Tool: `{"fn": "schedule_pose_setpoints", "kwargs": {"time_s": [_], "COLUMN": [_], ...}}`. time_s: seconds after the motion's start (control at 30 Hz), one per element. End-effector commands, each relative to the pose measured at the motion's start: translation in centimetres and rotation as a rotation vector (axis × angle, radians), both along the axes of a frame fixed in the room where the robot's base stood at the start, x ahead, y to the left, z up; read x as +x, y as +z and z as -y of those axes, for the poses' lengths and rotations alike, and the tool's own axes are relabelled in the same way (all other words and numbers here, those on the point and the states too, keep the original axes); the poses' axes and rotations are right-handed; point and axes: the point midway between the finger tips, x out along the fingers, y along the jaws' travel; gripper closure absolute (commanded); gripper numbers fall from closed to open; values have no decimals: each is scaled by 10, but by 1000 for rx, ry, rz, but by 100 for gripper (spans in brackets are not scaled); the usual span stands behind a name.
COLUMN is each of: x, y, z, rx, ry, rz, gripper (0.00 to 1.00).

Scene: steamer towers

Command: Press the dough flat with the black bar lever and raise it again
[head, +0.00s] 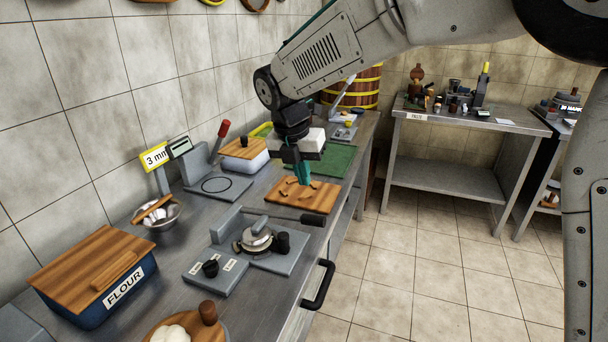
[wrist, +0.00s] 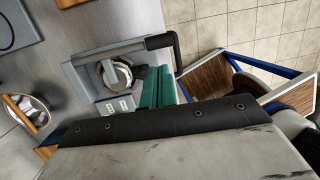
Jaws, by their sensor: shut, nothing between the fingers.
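The black bar lever (head: 313,220) runs out over the grey press (head: 278,258), looking roughly level in the head view. Its black grip (wrist: 160,41) also shows in the wrist view, joined to a grey arm. A round metal plate (head: 257,240) sits under the lever. Dough under this plate is hidden, so I cannot tell its thickness. My gripper (head: 303,175) points down with its teal fingers shut and empty, above the wooden board behind the press. In the wrist view its fingers (wrist: 158,88) show beside the press, apart from the lever as far as I can tell.
A wooden board (head: 315,200) with small brown pieces lies below my gripper. A second press with a red-tipped lever (head: 224,128) stands at the back left. A metal bowl (head: 157,213) and a flour box (head: 102,290) are left. Tiled floor (head: 420,280) is open at right.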

Motion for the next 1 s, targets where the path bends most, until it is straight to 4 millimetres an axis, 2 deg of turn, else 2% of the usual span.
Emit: {"fn": "schedule_pose_setpoints", "kwargs": {"time_s": [0.1,0.3,0.5,0.7,1.0], "x": [3,9,14,15,15], "y": [-27,-68,-94,-104,-104], "z": [6,13,18,20,19], "rx": [-3,-2,-2,0,0], "ry": [-2,-3,-5,-4,-4], "rz": [-5,-5,-2,-1,-1], "gripper": [100,100,100,100,100]}}
